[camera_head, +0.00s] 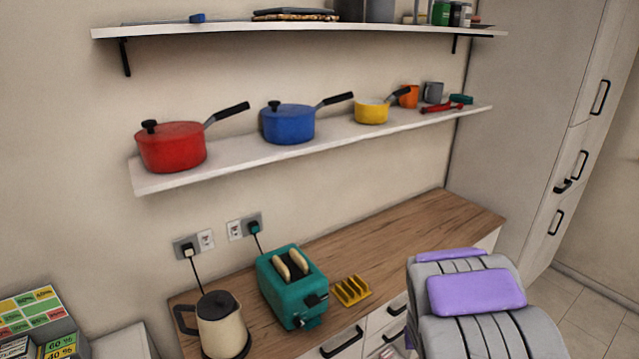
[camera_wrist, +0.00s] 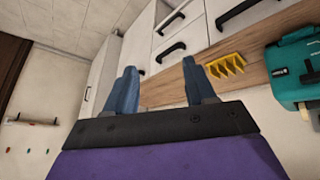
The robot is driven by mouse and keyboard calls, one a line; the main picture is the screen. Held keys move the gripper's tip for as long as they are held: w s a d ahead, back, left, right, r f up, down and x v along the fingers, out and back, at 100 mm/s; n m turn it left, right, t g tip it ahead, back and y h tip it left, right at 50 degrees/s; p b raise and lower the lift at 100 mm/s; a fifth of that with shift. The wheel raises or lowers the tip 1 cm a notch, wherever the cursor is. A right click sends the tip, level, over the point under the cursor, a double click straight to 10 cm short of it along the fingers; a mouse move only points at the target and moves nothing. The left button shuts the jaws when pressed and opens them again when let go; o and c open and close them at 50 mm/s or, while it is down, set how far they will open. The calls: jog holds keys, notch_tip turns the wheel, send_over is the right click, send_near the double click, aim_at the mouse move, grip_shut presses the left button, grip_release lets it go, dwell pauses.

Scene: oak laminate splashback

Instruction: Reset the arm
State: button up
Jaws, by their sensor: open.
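My gripper (camera_wrist: 160,92) shows in the wrist view with its two blue fingers spread apart. Nothing is between them. Cabinet fronts and the wooden counter's edge lie beyond the fingers. In the head view my grey and purple arm is at the lower right, in front of the counter (camera_head: 420,228). The gripper itself cannot be made out there.
A teal toaster (camera_head: 283,292) with bread, a yellow rack (camera_head: 351,291) and a cream kettle (camera_head: 222,326) stand on the counter. Red (camera_head: 172,148), blue (camera_head: 288,124) and yellow (camera_head: 371,111) pans sit on the lower shelf (camera_head: 230,166). The counter's right end is clear.

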jog(key=s+a+r+g+b, duration=0.1)
jog(key=s+a+r, duration=0.3)
jog(key=s, duration=0.7)
jog(key=s+a+r+g+y+b, duration=0.1)
jog(key=s+a+r+g, duration=0.2)
jog(key=s, duration=0.9)
jog(key=s+a+r+n+g+y+b, duration=0.1)
jog(key=s+a+r+g+b, duration=0.1)
jog(key=s, duration=1)
notch_tip(320, 180, up, 3)
jog(key=a+g, duration=0.1)
jog(key=a, duration=0.1)
jog(key=shift+s+a+g, duration=0.15)
jog(key=shift+a+g, duration=0.15)
